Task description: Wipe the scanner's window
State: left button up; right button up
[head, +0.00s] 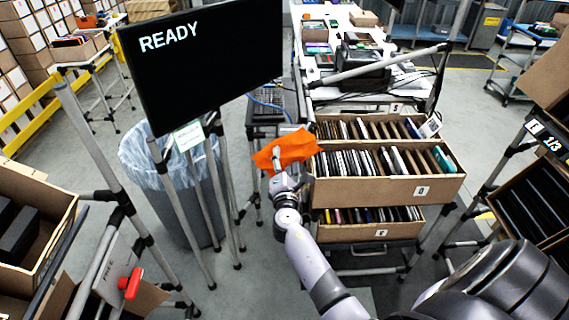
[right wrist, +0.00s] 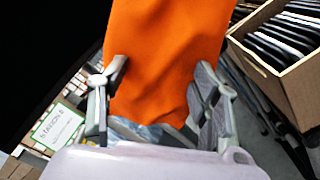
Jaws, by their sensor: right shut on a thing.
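My right gripper (head: 277,158) is shut on an orange cloth (head: 288,148), which spreads out around the fingertips in front of the cartons. In the right wrist view the cloth (right wrist: 165,50) hangs between the two fingers of the right gripper (right wrist: 160,88) and extends beyond them. I cannot make out the scanner or its window for certain in either view. The cloth hides part of what lies behind it. My left gripper is not in view.
A black screen reading READY (head: 205,65) stands at the upper left, near the cloth. Cartons of thin items (head: 380,190) are stacked just right of the gripper. A lined bin (head: 190,205) stands left. A red-handled object (head: 130,283) is at lower left.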

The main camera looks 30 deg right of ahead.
aim_at(298, 159)
jog(key=shift+w+d, duration=0.4)
jog(key=shift+w, duration=0.15)
jog(key=shift+s+d, duration=0.1)
jog(key=shift+s+d, duration=0.5)
jog(key=shift+d, duration=0.2)
jog(key=shift+s+d, duration=0.45)
jog(key=shift+d, duration=0.25)
jog(key=shift+s+d, duration=0.1)
jog(key=shift+d, duration=0.05)
jog(key=shift+w+a+r+b, duration=0.1)
jog(key=shift+w+a+b, duration=0.2)
jog(key=shift+w+a, duration=0.25)
jog(key=shift+w+a+b, duration=0.25)
jog(key=shift+w+a, duration=0.1)
jog(key=shift+a, duration=0.3)
jog(key=shift+w+a+r, duration=0.15)
jog(key=shift+w+a, duration=0.15)
jog(key=shift+a, duration=0.15)
